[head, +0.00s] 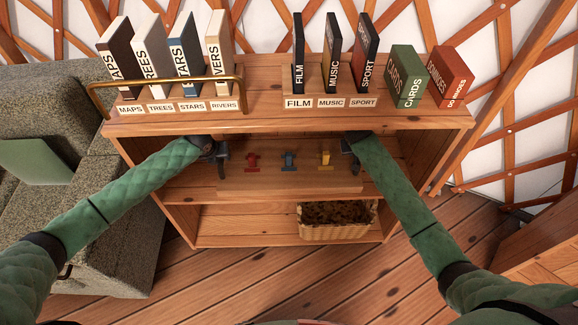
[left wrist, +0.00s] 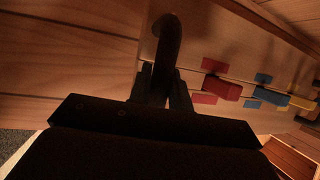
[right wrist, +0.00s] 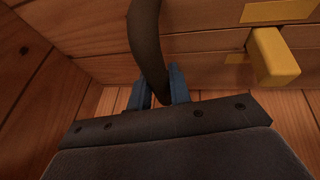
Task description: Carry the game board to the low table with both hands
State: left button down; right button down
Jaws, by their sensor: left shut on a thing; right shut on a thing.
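The wooden game board (head: 290,184) lies in the shelf unit's middle compartment, with red (head: 252,162), blue (head: 289,161) and yellow (head: 325,160) pieces on it. My left gripper (head: 221,153) is at its left end, shut on a dark curved handle (left wrist: 168,45). My right gripper (head: 348,148) is at its right end, shut on the other dark handle (right wrist: 147,45). The board looks level; I cannot tell whether it touches the shelf. The low table cannot be made out for sure.
A wicker basket (head: 335,222) sits in the bottom compartment. A grey sofa (head: 110,205) stands left. A wooden piece of furniture (head: 545,255) stands at lower right. Floor in front is clear.

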pick_arm(q)
jog(key=shift+r, duration=0.2)
pick_arm(e)
jog(key=shift+r, duration=0.2)
